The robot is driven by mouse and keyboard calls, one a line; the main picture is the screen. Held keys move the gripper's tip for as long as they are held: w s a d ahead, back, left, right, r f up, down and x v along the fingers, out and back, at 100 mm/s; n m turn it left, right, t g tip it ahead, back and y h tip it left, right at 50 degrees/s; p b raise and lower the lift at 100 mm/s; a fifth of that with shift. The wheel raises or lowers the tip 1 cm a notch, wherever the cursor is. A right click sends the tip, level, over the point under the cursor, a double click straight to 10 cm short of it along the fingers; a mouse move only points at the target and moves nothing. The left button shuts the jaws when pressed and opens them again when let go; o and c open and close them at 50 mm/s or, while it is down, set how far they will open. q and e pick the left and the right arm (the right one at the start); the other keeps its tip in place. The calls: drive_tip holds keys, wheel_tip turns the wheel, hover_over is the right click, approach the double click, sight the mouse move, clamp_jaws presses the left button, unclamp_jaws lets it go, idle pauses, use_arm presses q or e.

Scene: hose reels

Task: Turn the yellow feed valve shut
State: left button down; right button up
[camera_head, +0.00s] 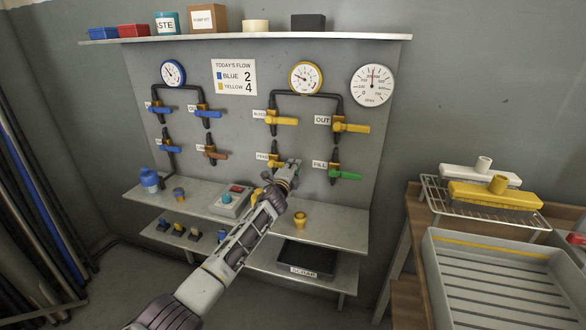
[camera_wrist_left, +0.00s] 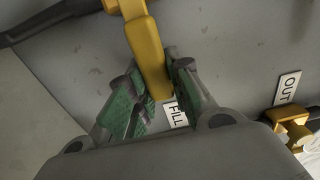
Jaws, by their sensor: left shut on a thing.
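The yellow feed valve (camera_head: 276,164) is in the lower row of the wall panel, left of the green-handled FILL valve, with its label partly readable beside it. Its lever points right, roughly level, into my left gripper (camera_head: 289,169). In the left wrist view the yellow lever (camera_wrist_left: 147,50) runs between the green-padded fingers of my left gripper (camera_wrist_left: 157,88), which is shut on the lever's end. The gripper hides part of the lever in the head view. My right gripper is not in view.
Close by are the yellow OUT valve (camera_head: 350,127), another yellow valve (camera_head: 283,121) and the green FILL handle (camera_head: 344,175). A shelf (camera_head: 337,228) below holds a yellow cup (camera_head: 300,220) and a grey switch box (camera_head: 230,200). A grey tray (camera_head: 500,285) stands right.

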use_arm(q)
drive_tip(key=shift+f, duration=0.25)
drive_tip(key=c, duration=1.8)
unclamp_jaws()
drive_tip(key=o, duration=0.5)
drive_tip(key=shift+r, duration=0.1)
drive_tip(key=shift+s, duration=0.1)
drive_tip(key=shift+a, duration=0.1)
drive_tip(key=shift+v, duration=5.85)
drive_tip(key=shift+s, duration=0.1)
